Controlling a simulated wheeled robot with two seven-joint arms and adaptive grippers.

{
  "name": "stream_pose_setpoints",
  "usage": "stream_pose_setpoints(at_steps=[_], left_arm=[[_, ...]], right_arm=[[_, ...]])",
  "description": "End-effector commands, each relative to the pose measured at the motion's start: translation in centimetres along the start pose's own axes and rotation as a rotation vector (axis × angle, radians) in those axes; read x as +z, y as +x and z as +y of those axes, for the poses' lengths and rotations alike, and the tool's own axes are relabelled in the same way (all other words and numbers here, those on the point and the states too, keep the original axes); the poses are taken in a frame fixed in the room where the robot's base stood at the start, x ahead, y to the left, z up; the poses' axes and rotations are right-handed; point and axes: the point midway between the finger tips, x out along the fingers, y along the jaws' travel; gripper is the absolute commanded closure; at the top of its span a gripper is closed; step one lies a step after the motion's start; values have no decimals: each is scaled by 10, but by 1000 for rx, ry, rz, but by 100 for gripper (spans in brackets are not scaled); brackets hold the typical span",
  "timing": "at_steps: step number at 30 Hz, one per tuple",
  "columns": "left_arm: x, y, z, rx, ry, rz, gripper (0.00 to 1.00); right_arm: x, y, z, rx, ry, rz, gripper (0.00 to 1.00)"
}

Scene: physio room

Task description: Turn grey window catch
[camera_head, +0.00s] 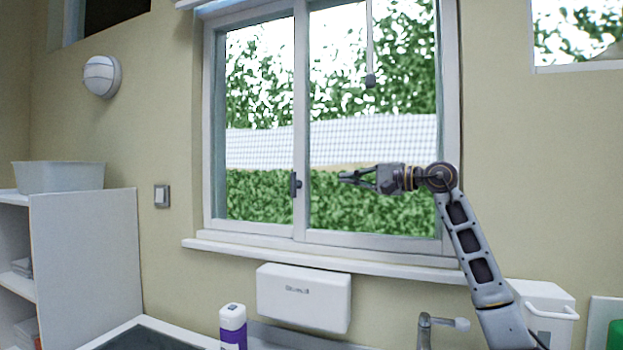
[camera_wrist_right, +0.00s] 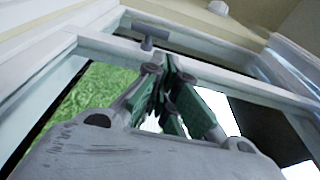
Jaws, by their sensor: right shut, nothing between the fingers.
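The grey window catch (camera_head: 296,184) sits on the middle upright of the white window frame (camera_head: 301,120). In the right wrist view the catch (camera_wrist_right: 150,33) shows as a small grey T-shaped piece on the frame, just beyond my fingertips. My right gripper (camera_head: 345,177) is shut and empty, to the right of the catch and pointing left at it, with a gap between them in the head view. Its fingers also show in the right wrist view (camera_wrist_right: 162,75). My left gripper is not in view.
Below the window are the sill (camera_head: 330,256), a white dispenser box (camera_head: 304,297), a purple-and-white bottle (camera_head: 233,328) and a tap (camera_head: 440,322). A cord with a grey knob (camera_head: 370,81) hangs before the upper pane. A white shelf unit (camera_head: 85,265) stands left.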

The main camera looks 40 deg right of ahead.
Motion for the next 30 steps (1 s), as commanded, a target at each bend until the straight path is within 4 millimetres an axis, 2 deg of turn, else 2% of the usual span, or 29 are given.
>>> stream_pose_setpoints(at_steps=[14, 23, 30], left_arm=[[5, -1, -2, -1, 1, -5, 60], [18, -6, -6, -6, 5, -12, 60], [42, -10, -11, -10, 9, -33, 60]], right_arm=[[0, 6, -1, 1, 0, -1, 100], [0, 30, -2, 1, 1, -1, 100], [0, 52, -2, 0, 1, 0, 100]])
